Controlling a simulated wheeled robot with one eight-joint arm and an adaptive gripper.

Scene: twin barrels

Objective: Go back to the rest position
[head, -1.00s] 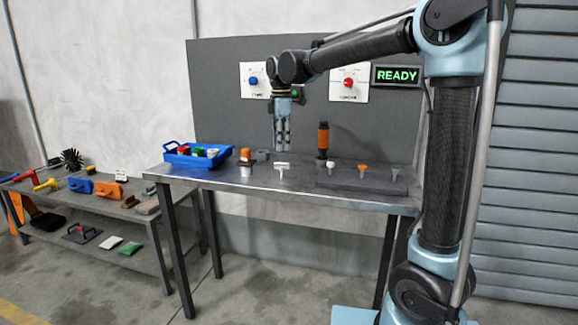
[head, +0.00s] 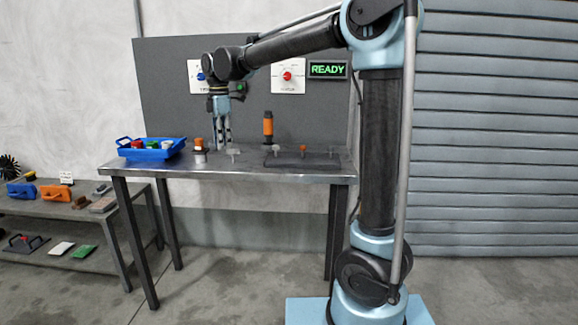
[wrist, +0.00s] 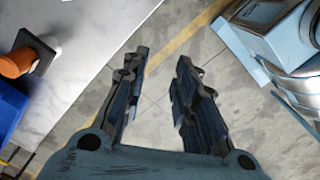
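My gripper (head: 223,143) hangs fingers-down over the metal table (head: 318,171) in the head view, under my outstretched arm. In the wrist view my gripper (wrist: 163,62) has its two fingers apart, with only floor and a yellow line seen between them. It holds nothing. An orange-topped piece (head: 198,142) stands on the table just left of the gripper. In the wrist view an orange piece (wrist: 15,63) shows at the left.
A blue tray (head: 150,154) with coloured pieces stands at the table's left. An orange-and-black tool (head: 268,127) stands upright near a dark pad with small pieces. A lit READY sign (head: 328,69) hangs behind. A low shelf (head: 70,208) stands at left. Floor in front is clear.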

